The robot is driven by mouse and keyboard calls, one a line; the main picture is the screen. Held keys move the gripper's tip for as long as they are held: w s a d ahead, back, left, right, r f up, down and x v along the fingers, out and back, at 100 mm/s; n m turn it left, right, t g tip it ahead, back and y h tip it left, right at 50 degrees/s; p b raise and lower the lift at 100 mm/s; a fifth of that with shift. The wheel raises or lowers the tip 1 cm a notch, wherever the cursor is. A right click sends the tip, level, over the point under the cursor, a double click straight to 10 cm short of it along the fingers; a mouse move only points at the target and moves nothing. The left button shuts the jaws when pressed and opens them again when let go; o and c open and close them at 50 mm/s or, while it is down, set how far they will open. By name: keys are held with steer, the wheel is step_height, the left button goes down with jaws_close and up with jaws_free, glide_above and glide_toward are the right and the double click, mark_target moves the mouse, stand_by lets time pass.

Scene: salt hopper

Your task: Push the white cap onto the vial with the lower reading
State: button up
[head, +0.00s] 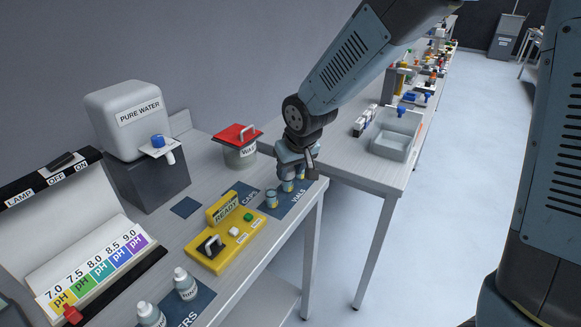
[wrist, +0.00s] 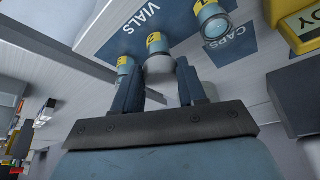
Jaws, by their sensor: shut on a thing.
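My gripper (wrist: 160,80) is shut on the white cap (wrist: 160,68), a pale round piece between its fingertips in the wrist view. Beyond the cap, overlapping it in the picture, is the middle vial (wrist: 156,42) with a yellow label. I cannot tell whether cap and vial touch. Another vial (wrist: 124,63) stands to its left, partly behind a finger. A third vial (wrist: 214,25), with pale blue contents, stands to the right. In the head view my gripper (head: 297,165) is over the vials mat (head: 291,205), hiding part of the row; the nearest vial (head: 271,199) shows clear.
A yellow device (head: 212,252) marked READY stands beside the caps mat. A pot with a red lid (head: 237,134) stands behind. A pH colour chart (head: 100,265), a pure water tank (head: 128,120) and dropper bottles (head: 185,284) are further left. The table edge is close by the vials.

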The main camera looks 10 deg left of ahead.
steer(key=shift+f, duration=0.55)
steer(key=o, duration=1.1)
steer(key=shift+r, duration=0.1)
steer(key=v, duration=1.3)
steer(key=shift+r, duration=0.25)
steer(key=shift+d, duration=0.2)
steer(key=s+d+r+m+t+h, duration=0.1)
steer(key=s+d+r+m, duration=0.15)
steer(key=d, duration=0.65)
steer(key=s+d+r+m+h, duration=0.15)
steer(key=d+r, duration=0.25)
steer(key=d, duration=0.6)
steer(key=s+d+m+t, duration=0.1)
steer(key=s+d+m, duration=0.2)
steer(key=s+d, duration=0.5)
steer(key=d+r, duration=0.1)
steer(key=d, duration=0.3)
steer(key=shift+s+m, duration=0.3)
